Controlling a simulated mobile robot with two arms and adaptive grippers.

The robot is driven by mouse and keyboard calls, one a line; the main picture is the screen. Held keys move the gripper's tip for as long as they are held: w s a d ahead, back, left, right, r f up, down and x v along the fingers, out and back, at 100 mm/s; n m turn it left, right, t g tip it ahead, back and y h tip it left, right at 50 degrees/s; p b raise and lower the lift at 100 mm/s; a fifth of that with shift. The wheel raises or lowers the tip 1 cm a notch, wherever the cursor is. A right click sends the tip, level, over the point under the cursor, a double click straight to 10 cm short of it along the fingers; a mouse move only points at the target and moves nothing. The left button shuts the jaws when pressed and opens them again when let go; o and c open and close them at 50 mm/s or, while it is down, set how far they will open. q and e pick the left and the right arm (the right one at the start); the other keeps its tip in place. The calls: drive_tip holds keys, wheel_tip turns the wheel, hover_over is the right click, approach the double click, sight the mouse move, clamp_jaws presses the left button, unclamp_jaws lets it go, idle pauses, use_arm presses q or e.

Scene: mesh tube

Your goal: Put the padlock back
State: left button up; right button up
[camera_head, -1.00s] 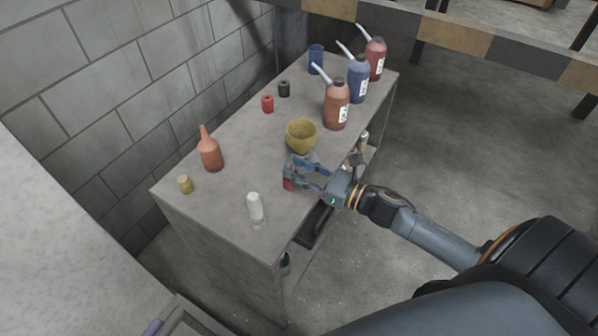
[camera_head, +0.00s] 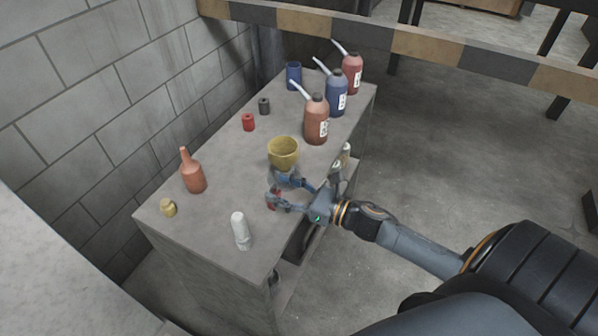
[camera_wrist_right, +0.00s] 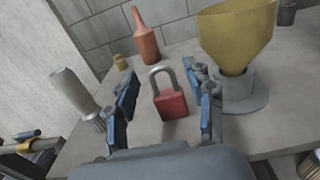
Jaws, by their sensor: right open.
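A red padlock with a grey shackle (camera_wrist_right: 170,104) stands on the grey cabinet top in the right wrist view, between the spread fingers of my right gripper (camera_wrist_right: 165,100). In the head view the padlock (camera_head: 274,198) is a small red patch, partly hidden by the fingers. My right gripper (camera_head: 284,190) is open at the cabinet's right edge, in front of the yellow bowl-like funnel. No contact between fingers and padlock shows. My left gripper is not in view.
The yellow funnel (camera_head: 283,152) stands right beside the gripper on a grey base. Several spouted jugs (camera_head: 316,120) stand farther back.

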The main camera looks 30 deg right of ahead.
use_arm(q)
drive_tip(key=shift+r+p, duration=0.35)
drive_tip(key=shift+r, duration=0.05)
use_arm(e)
drive_tip(key=v, duration=1.2)
drive_tip(key=shift+f, duration=0.1)
